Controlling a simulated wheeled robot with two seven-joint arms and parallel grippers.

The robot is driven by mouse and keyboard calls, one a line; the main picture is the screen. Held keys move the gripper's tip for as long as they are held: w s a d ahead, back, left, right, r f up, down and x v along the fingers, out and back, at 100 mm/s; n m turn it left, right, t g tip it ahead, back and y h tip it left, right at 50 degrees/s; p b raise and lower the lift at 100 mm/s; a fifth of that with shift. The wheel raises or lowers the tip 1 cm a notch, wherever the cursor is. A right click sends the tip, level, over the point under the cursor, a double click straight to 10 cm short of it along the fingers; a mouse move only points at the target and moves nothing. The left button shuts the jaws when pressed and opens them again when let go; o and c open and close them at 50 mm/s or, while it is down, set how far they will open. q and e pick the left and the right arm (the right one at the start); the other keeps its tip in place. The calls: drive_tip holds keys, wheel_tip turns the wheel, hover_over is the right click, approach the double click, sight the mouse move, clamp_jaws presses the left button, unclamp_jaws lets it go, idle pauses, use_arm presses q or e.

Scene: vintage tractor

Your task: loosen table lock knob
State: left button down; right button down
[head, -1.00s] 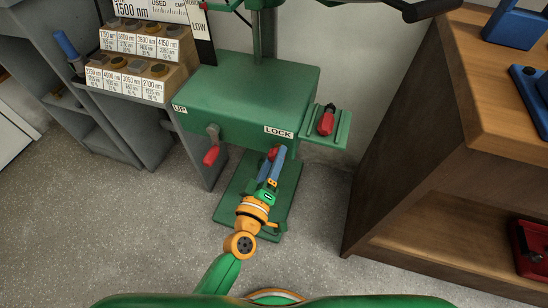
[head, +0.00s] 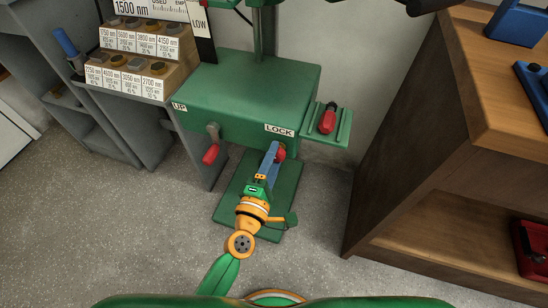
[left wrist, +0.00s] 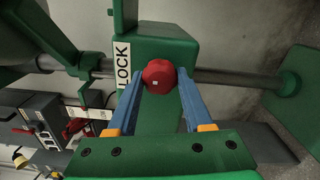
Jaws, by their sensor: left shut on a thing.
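The red lock knob (head: 281,152) is on the front of the green machine table (head: 250,95), just below the white LOCK label (head: 279,130). My left gripper (head: 274,152) reaches up to it from below, its blue fingers closed on the knob. In the left wrist view the round red knob (left wrist: 159,76) sits between the two blue fingertips of my left gripper (left wrist: 160,82), with the LOCK label (left wrist: 123,65) to its left. In the head view the fingers hide part of the knob. My right gripper is not in view.
A red-handled crank (head: 211,153) hangs left of the knob near the UP label. A green side tray (head: 343,127) holds a red-handled item (head: 327,120). A wooden workbench (head: 470,120) stands right. A rack of labelled blocks (head: 135,60) is at left. Bare floor lies in front.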

use_arm(q)
drive_tip(key=shift+n, duration=0.6)
drive_tip(key=shift+c, duration=1.5)
unclamp_jaws()
drive_tip(key=v, duration=0.7)
